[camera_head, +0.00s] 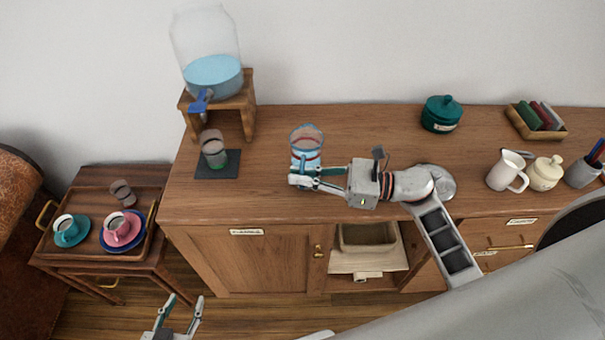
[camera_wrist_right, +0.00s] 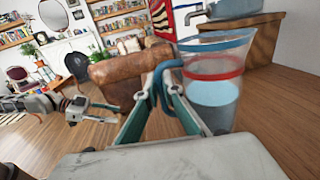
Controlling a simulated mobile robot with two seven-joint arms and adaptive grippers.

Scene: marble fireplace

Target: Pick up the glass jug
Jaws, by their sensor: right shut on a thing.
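The glass jug (camera_head: 307,138) is clear, with a blue rim, a red band and bluish water inside. It is upright over the sideboard top (camera_head: 360,127); I cannot tell whether its base touches the wood. In the right wrist view the jug (camera_wrist_right: 215,95) shows its blue handle between the fingers. My right gripper (camera_head: 296,177) is shut on the jug's handle, at the jug's near side; the arm hides the jug's lower part in the head view. My left gripper (camera_head: 185,302) is empty and open, low in front of the sideboard.
Left of the jug are a small glass (camera_head: 213,150) on a dark mat and a water dispenser (camera_head: 211,70) on a wooden stand. A green lidded pot (camera_head: 441,114), white pitcher (camera_head: 505,170) and cream jar (camera_head: 545,173) stand right. A tray table (camera_head: 100,180) holds cups.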

